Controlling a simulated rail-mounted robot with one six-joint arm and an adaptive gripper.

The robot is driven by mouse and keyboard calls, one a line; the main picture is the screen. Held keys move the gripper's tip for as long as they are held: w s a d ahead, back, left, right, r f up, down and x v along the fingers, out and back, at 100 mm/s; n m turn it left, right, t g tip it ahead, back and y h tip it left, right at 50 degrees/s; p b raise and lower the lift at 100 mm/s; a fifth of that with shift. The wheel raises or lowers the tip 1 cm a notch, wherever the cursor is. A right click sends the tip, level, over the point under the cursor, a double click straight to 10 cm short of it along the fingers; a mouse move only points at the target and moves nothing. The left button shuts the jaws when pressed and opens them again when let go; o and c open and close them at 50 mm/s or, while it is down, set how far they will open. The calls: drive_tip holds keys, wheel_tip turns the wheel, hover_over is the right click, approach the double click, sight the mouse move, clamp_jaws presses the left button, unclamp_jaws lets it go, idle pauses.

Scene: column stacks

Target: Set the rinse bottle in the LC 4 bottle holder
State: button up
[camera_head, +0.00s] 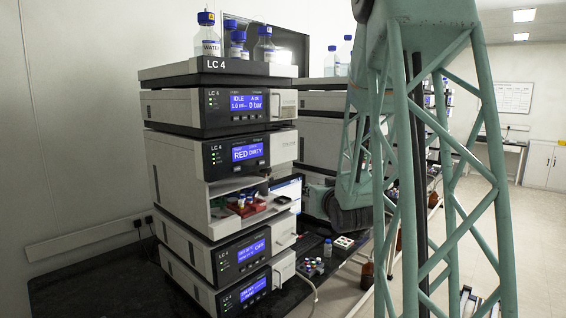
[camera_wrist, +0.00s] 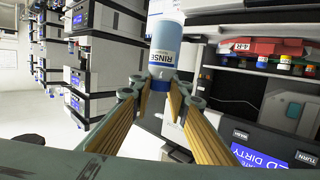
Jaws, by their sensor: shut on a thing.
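The rinse bottle (camera_wrist: 164,58) is in the wrist view, with a pale blue body, a white label reading RINSE and a blue end. My gripper (camera_wrist: 162,90) is shut on that blue end, with one finger on each side. The gripper and bottle cannot be made out in the head view. The LC 4 stack (camera_head: 221,160) stands left of centre in the head view. The dark LC 4 bottle holder (camera_head: 236,66) forms its top. A WATER bottle (camera_head: 207,42) and other blue-capped bottles (camera_head: 264,44) stand in the holder.
An open bay in the stack holds a red vial tray (camera_head: 243,207), also in the wrist view (camera_wrist: 265,46). A display (camera_head: 247,151) reads RED DIRTY. Small vials (camera_head: 312,266) and a white rack (camera_head: 343,243) are on the black bench (camera_head: 92,285). More instrument stacks stand behind.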

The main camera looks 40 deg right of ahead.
drive_tip(key=w+d+r+n+t+y+p, duration=0.1)
drive_tip(key=w+n+y+p, duration=0.2)
drive_tip(key=w+p, duration=0.4)
drive_tip(key=w+d+r+n+t+y+p, duration=0.1)
drive_tip(key=w+p, duration=0.6)
drive_tip(key=w, duration=0.7)
drive_tip(key=shift+d+r+n+y+p, duration=0.35)
drive_tip(key=shift+r+n+y, duration=0.5)
drive_tip(key=shift+y, duration=0.95)
drive_tip(key=shift+w+f, duration=0.1)
drive_tip(key=shift+f, duration=0.1)
drive_tip(key=shift+f, duration=0.25)
wheel_tip(320, 180, down, 4)
drive_tip(key=shift+r+b, duration=0.15)
drive_tip(key=shift+b, duration=0.55)
drive_tip(key=shift+f+b, duration=0.75)
drive_tip(key=shift+f, duration=0.15)
